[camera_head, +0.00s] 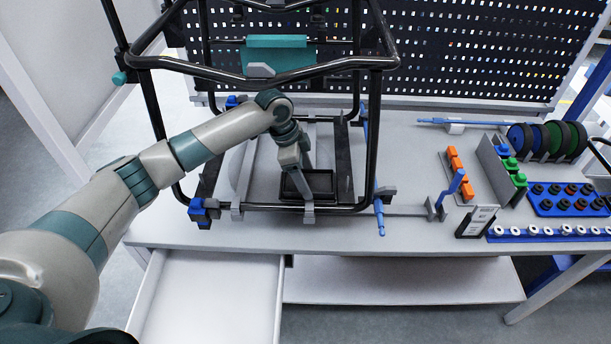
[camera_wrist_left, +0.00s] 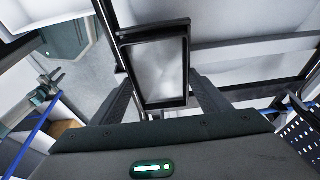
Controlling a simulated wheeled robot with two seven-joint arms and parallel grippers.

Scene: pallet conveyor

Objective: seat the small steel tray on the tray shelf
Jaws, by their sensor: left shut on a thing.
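The small steel tray (camera_head: 320,182) has a dark raised rim and a grey floor. My left gripper (camera_head: 298,178) is shut on it, inside the lower part of a black tube frame (camera_head: 376,120) standing on the workbench. In the left wrist view the tray (camera_wrist_left: 157,68) sits between the two dark fingers of my left gripper (camera_wrist_left: 160,97), its floor pale and empty. I cannot tell whether the tray touches the bars below it. I cannot make out for certain which part is the tray shelf. My right gripper is not in view.
Blue clamps and a rail (camera_head: 400,210) lie along the bench front. Orange and green blocks (camera_head: 512,170), discs (camera_head: 545,138) and a blue rack (camera_head: 568,200) stand at right. An open white drawer (camera_head: 210,300) juts out below.

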